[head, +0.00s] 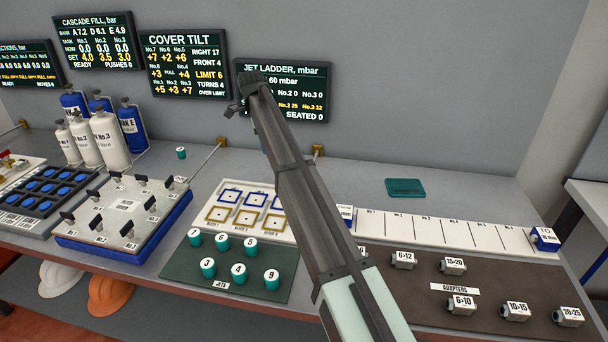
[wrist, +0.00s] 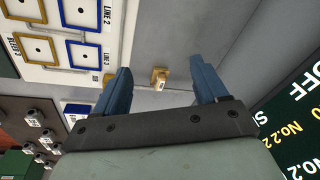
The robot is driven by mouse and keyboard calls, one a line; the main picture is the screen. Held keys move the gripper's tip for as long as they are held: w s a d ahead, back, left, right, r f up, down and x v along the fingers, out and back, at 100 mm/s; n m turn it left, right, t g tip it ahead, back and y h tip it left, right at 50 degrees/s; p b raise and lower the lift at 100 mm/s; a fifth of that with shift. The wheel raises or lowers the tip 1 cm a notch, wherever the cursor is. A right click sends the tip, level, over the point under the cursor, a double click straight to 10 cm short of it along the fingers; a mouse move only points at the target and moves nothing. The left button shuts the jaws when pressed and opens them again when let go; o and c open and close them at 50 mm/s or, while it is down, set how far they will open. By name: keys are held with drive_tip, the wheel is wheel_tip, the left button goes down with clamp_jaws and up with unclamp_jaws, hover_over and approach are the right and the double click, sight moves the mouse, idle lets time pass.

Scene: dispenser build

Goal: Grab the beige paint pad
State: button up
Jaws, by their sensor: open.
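I see no beige paint pad in either view. The only flat pad-like thing is a dark teal one (head: 405,188) on the grey bench, right of my arm in the head view. My gripper (wrist: 159,68) is open, its two blue fingers spread apart with nothing held. In the wrist view a small brass block (wrist: 160,78) shows between the fingers, beyond them; I cannot tell how far. In the head view my arm reaches up across the middle, its far end in front of the wall screens, and the fingers are hard to make out.
Gas cylinders (head: 110,138) stand at the back left. A switch panel (head: 124,215), a framed white board (head: 244,209), a green mat with teal jets (head: 225,282) and a brown adapter mat (head: 415,311) cover the front. Grey bench around the teal pad is clear.

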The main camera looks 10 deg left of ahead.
drive_tip(key=w+d+m+g, duration=0.2)
drive_tip(key=w+d+m, duration=0.35)
drive_tip(key=d, duration=0.65)
drive_tip(key=shift+n+y, duration=0.25)
drive_tip(key=shift+y, duration=0.15)
drive_tip(key=f, duration=0.8)
drive_tip(key=shift+w+d+f, duration=0.15)
drive_tip(key=shift+w+f, duration=0.15)
drive_tip(key=shift+s+f, duration=0.2)
drive_tip(key=shift+f, duration=2.4)
drive_tip(key=c, duration=1.1)
drive_tip(key=shift+c, duration=0.2)
